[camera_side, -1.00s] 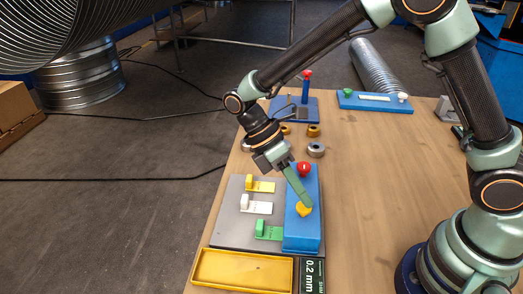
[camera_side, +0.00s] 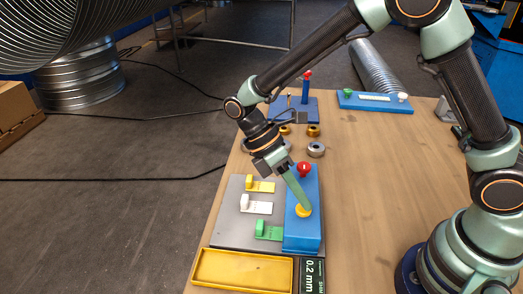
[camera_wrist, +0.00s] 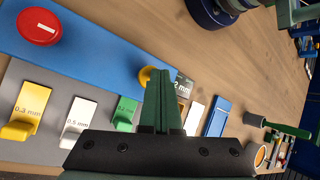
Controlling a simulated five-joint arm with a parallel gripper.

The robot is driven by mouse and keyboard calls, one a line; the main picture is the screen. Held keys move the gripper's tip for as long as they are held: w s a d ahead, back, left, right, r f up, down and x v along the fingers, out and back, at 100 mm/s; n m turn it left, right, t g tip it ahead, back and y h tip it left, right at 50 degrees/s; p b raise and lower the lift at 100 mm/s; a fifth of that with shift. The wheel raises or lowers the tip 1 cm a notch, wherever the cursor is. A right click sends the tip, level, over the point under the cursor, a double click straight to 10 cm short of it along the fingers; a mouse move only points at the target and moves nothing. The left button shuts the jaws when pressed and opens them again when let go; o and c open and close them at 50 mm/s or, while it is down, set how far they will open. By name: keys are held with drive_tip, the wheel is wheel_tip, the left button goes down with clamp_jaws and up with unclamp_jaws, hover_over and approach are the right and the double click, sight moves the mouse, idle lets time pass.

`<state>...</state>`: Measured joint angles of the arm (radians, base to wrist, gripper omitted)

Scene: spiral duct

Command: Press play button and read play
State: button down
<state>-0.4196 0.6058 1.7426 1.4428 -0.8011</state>
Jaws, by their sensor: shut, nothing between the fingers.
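The blue block (camera_side: 304,237) carries a red button (camera_side: 304,169) at its far end and a yellow button (camera_side: 302,212) nearer the middle. The black display (camera_side: 312,275) at its near end reads 0.2 mm. My gripper (camera_side: 308,208) is shut and empty, pointing down with its tips at the yellow button, seemingly touching it. In the wrist view the shut fingers (camera_wrist: 160,75) stand beside the yellow button (camera_wrist: 146,76) and partly cover it. The red button (camera_wrist: 39,27) is clear of them, and the display (camera_wrist: 183,85) is partly hidden.
A grey plate (camera_side: 227,229) left of the block holds yellow, white and green tabs; the wrist view shows 0.3 mm on the yellow tab (camera_wrist: 26,108) and 0.5 mm on the white one (camera_wrist: 79,118). A yellow tray (camera_side: 243,271) lies in front.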

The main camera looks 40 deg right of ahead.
sight(300, 207)
drive_tip(key=shift+f, duration=0.3)
drive_tip(key=shift+r, duration=0.15)
idle(0.5)
drive_tip(key=shift+r, duration=1.05)
wheel_tip(300, 207, up, 5)
drive_tip(key=shift+d, duration=0.1)
idle(0.6)
